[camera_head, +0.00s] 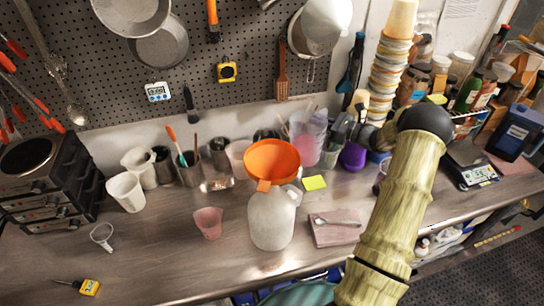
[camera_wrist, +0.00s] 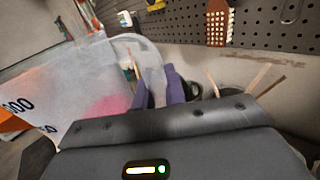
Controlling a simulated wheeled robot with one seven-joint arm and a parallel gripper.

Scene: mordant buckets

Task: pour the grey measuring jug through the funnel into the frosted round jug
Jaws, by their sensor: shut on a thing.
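The grey measuring jug (camera_head: 308,138) is translucent, with pink contents showing low in it, and stands about upright behind and right of the funnel. I cannot tell whether its base touches the bench. In the wrist view the jug (camera_wrist: 85,85) fills the left side, with black number marks. My gripper (camera_wrist: 162,92) is shut on its handle; in the head view my gripper (camera_head: 345,128) is at the jug's right and partly hidden. The orange funnel (camera_head: 272,162) sits in the mouth of the frosted round jug (camera_head: 271,220), which stands upright on the bench.
A pink cup (camera_head: 208,222) stands left of the frosted jug, and a board (camera_head: 336,230) with a metal tool lies right of it. Cups and tool pots (camera_head: 190,168) line the back. A stack of tubs (camera_head: 392,60) stands near my arm. The front left bench is mostly clear.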

